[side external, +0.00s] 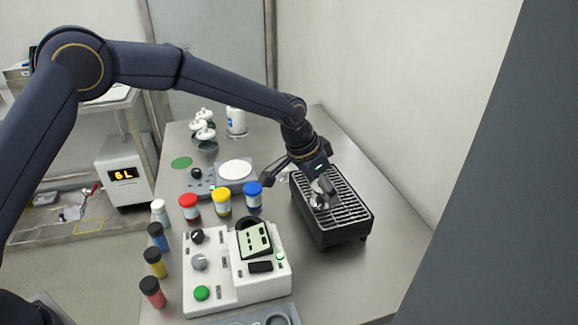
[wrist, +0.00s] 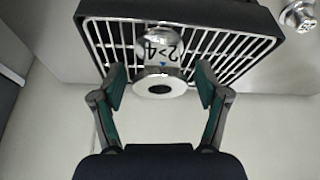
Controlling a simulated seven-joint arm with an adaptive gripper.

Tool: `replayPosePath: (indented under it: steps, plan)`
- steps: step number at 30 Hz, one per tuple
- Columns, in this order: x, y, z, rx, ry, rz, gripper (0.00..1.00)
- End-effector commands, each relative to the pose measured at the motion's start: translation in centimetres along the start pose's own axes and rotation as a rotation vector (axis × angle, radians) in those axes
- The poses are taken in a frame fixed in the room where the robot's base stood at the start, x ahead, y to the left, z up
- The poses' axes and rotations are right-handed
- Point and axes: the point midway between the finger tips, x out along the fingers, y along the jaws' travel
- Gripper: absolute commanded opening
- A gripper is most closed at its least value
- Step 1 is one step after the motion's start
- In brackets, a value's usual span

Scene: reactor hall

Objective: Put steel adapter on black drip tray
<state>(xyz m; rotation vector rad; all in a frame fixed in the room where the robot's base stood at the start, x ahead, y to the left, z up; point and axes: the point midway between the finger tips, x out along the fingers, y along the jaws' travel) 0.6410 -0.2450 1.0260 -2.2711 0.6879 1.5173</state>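The steel adapter (wrist: 158,80) is a shiny metal piece with a dark round hole and a printed label. In the wrist view it is over the slatted grate of the black drip tray (wrist: 262,20), near the tray's edge. It appears to rest on the slats, though its contact is hard to see. My gripper (wrist: 162,88) has a finger on each side of the adapter, with gaps on both sides. In the side view, my gripper (side external: 300,190) is low over the drip tray (side external: 343,236), and the adapter (side external: 322,200) shows partly behind a finger.
A white control box (side external: 215,290) stands left of the tray, with red, yellow and blue-capped jars (side external: 222,203) behind it. Another steel fitting (wrist: 298,15) lies beyond the tray in the wrist view. The counter right of the tray (side external: 398,240) is clear.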

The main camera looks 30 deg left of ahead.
Motion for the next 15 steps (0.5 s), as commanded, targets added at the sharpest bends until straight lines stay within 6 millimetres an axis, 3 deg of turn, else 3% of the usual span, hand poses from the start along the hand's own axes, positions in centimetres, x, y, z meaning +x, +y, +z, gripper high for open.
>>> replayPosePath:
  steps: [10, 15]
  plan:
    - [-0.4, 0.0, -0.2, 0.0, 0.002, 0.0, 0.76]
    - [-3.1, 0.0, -0.2, 0.0, 0.005, -0.001, 0.76]
